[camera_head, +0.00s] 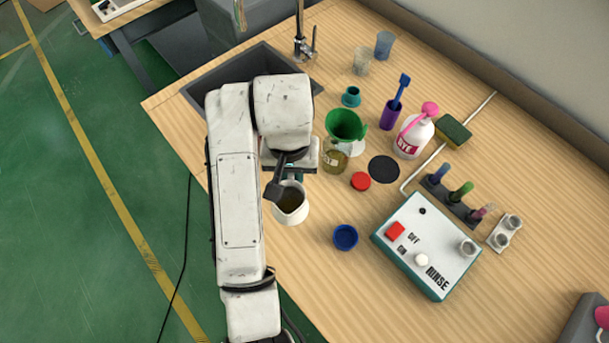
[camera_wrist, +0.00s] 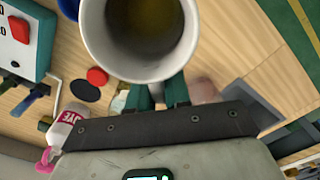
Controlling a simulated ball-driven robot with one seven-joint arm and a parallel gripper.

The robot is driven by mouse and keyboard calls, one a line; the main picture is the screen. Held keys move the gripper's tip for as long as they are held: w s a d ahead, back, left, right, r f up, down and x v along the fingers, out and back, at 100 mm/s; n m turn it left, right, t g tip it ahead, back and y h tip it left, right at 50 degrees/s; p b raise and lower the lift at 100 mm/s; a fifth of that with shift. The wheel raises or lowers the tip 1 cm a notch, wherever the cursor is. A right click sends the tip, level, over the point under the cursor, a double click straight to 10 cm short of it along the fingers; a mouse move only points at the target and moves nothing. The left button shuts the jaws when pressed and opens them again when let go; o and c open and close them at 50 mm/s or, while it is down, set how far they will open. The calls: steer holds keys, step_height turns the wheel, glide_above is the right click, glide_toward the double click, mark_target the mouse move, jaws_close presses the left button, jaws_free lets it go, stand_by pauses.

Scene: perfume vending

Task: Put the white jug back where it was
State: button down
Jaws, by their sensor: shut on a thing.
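The white jug (camera_head: 291,207) hangs at the end of my arm, near the left edge of the wooden table (camera_head: 317,281). Its open top faces up in the head view, and brownish-yellow liquid shows inside. In the wrist view the jug (camera_wrist: 140,69) fills the upper middle, with the liquid visible in it. My gripper (camera_wrist: 158,95) is shut on the jug; its two green fingers meet the jug's near side. My arm partly hides the gripper in the head view. I cannot tell whether the jug's base touches the table.
A red cap (camera_head: 361,181), blue cap (camera_head: 346,237), black disc (camera_head: 384,169) and rinse box (camera_head: 425,245) lie to the right. A sink (camera_head: 262,80) is behind my arm.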

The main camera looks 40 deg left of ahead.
steer(key=w+f, duration=0.1)
steer(key=f, duration=0.1)
steer(key=w+a+f+b, duration=0.1)
steer(key=w+f, duration=0.1)
steer(key=w+f+b, duration=0.1)
steer(key=w+f, duration=0.1)
steer(key=shift+w+a+f, duration=0.1)
steer(key=shift+a+f, duration=0.05)
steer(key=shift+a, duration=0.05)
steer(key=shift+f, duration=1.45)
steer(key=shift+f, duration=0.1)
steer(key=c, duration=1.1)
jaws_free()
step_height(320, 180, up, 12)
steer(key=shift+r+p, duration=0.1)
steer(key=shift+p, duration=1)
